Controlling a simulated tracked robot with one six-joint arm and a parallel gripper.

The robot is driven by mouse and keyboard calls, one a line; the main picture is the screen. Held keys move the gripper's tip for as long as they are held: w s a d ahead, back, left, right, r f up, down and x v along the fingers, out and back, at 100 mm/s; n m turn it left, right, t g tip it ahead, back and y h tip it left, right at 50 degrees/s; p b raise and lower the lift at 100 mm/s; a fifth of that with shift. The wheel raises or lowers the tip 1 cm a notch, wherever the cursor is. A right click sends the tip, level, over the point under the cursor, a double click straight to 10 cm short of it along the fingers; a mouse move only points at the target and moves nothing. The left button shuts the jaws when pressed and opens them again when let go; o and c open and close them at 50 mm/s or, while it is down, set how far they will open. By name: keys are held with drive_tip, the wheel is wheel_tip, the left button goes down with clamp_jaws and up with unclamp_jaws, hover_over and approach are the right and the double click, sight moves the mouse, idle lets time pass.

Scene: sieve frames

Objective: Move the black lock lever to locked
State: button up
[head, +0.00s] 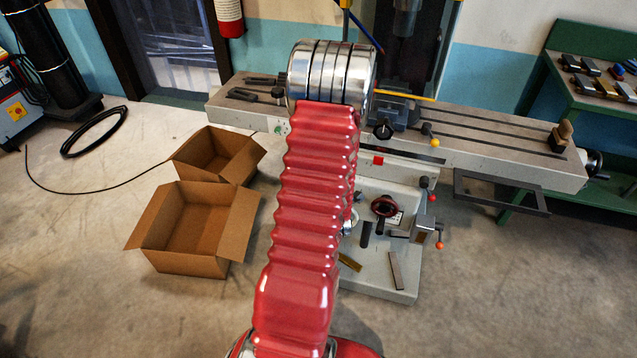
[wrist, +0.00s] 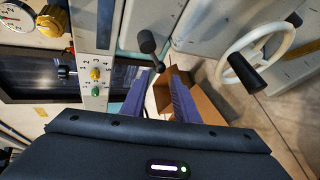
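A black lever with a thick rounded grip (wrist: 147,42) shows in the upper middle of the wrist view, and I take it for the lock lever. Its thin stem slants down and right, ending between my fingertips in the picture. I cannot tell whether it touches them or which setting it is at. My gripper (wrist: 157,73) is open, its two purple fingers apart with nothing held between them. In the head view my red arm hides the gripper, and I cannot pick out this lever there.
A pale handwheel (wrist: 226,70) with a black handle stands right of the fingers. A numbered panel (wrist: 101,22) with yellow and green knobs is at left. The long grey machine table (head: 480,140) spans the head view. Open cardboard boxes (head: 160,215) stand on the floor at left.

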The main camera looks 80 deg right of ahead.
drive_tip(key=shift+s+a+r, duration=0.1)
drive_tip(key=shift+a+r, duration=0.05)
drive_tip(key=shift+a, duration=0.15)
drive_tip(key=shift+c, duration=0.4)
drive_tip(key=shift+w, duration=0.2)
drive_tip(key=shift+c, duration=0.9)
drive_tip(key=w, duration=0.3)
drive_tip(key=w+a+n+t, duration=0.1)
drive_tip(key=w, duration=0.3)
drive_tip(key=w+a+t+y, duration=0.1)
drive_tip(key=w, duration=0.3)
drive_tip(key=shift+a+n, duration=0.2)
drive_tip(key=shift+n, duration=0.2)
clamp_jaws()
drive_tip(key=w+a+r+m+g+h, duration=0.2)
drive_tip(key=w+a+m+g+h, duration=0.15)
drive_tip(key=w+m, duration=0.5)
drive_tip(key=s+r+m+g, duration=0.1)
drive_tip(key=s+m+g, duration=0.6)
drive_tip(key=m, duration=0.5)
drive_tip(key=s, duration=0.2)
drive_tip(key=shift+s+a+r, duration=0.3)
drive_tip(key=shift+s+r, duration=0.1)
